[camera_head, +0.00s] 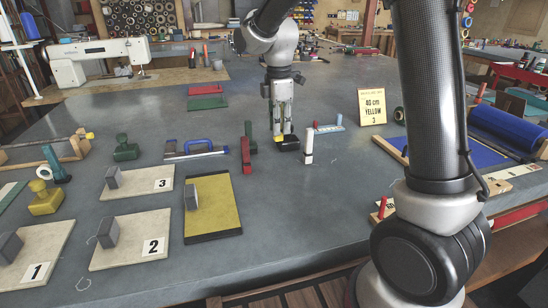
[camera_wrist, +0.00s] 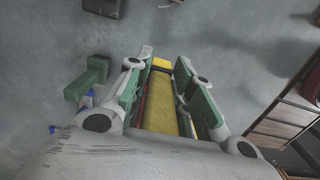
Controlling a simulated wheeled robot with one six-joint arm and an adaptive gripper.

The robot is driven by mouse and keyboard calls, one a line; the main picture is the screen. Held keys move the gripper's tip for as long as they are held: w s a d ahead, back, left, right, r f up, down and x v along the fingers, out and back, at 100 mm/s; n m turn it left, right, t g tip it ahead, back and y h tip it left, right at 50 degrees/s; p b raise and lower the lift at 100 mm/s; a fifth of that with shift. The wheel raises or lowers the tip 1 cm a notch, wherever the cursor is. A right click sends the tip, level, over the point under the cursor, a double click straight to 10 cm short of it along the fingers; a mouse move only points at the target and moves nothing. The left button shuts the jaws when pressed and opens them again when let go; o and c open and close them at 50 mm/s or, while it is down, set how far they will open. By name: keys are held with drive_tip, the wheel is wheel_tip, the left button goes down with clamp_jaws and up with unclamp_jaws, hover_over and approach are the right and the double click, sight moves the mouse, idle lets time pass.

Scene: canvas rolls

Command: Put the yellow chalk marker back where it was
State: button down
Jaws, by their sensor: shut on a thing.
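My gripper (camera_head: 283,130) points down over the middle of the grey table, its tips low near the surface. In the wrist view, my gripper (camera_wrist: 162,70) has its green-padded fingers shut around the yellow chalk marker (camera_wrist: 160,104), which lies lengthwise between them with a brighter yellow end at the tips. In the head view only a bit of yellow and a dark piece show at the fingertips; I cannot tell whether the marker touches the table.
A card reading "40 cm YELLOW 3" (camera_head: 372,106) stands at right. Boards numbered 1 (camera_head: 36,272), 2 (camera_head: 154,245) and 3 (camera_head: 162,184) and a yellow canvas (camera_head: 216,211) lie at left. A blue roll (camera_head: 507,131) is far right. The front middle is clear.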

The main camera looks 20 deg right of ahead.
wheel_tip(320, 180, down, 10)
drive_tip(key=shift+r, duration=0.2)
drive_tip(key=shift+f, duration=0.15)
drive_tip(key=c, duration=1.3)
unclamp_jaws()
drive_tip(key=shift+o, duration=0.2)
